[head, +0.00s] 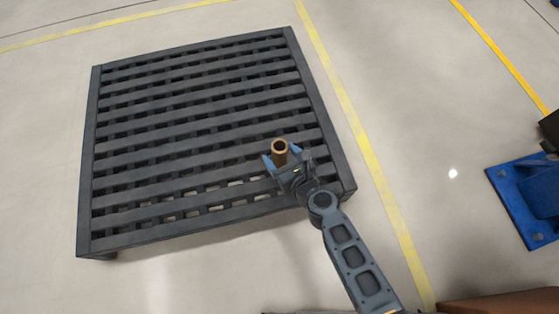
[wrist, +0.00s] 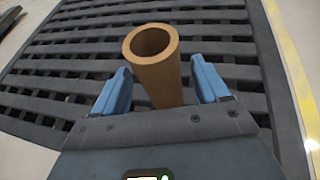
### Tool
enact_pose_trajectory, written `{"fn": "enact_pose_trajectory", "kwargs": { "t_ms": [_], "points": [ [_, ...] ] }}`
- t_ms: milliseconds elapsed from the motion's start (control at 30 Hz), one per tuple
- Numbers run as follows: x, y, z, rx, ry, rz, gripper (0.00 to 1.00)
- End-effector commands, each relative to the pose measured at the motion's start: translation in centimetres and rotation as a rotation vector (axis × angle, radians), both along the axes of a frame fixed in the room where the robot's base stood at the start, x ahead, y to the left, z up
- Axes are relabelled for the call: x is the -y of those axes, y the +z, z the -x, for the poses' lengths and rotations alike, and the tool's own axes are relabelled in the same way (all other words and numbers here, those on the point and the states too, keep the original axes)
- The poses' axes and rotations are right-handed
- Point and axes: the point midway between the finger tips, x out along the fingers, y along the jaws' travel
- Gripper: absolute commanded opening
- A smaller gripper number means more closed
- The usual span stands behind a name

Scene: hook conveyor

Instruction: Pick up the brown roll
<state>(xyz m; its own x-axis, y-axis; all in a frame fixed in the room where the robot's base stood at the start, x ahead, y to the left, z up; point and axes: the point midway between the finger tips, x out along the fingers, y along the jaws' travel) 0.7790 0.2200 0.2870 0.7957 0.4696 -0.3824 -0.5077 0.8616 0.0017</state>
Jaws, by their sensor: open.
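The brown roll (head: 280,151) is a hollow tube standing upright on the dark slatted pallet, near its front right corner. In the wrist view the roll (wrist: 158,72) stands between the two blue fingers, with a visible gap on each side. My gripper (head: 275,161) is open around the roll; in the wrist view the gripper (wrist: 160,88) shows its fingers left and right of it. The roll's lower part is hidden behind my gripper's body.
The slatted pallet (head: 190,130) lies on a pale floor and is otherwise bare. A yellow floor line (head: 362,140) runs along its right side. A blue metal base (head: 522,200) stands at the far right. The floor between them is clear.

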Motion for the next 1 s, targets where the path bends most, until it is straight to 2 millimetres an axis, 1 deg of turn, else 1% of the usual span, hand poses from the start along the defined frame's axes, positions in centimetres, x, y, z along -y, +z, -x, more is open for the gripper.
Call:
{"fn": "enact_pose_trajectory", "kwargs": {
  "t_ms": [33,100,400,900,967,1000],
  "points": [
    [-0.33,-0.49,-0.56,0.0,0.0,0.001,0.74],
    [-0.6,-0.6,-1.04,0.001,0.0,0.0,0.74],
    [-0.72,-0.6,-1.25,0.0,-0.001,0.002,0.73],
    [-0.7,-0.58,-1.24,0.001,-0.001,0.001,0.25],
    [-0.7,-0.58,-1.24,0.001,-0.001,0.001,0.2],
    [-0.7,-0.57,-1.25,0.001,-0.001,0.001,0.18]
  ]
}}
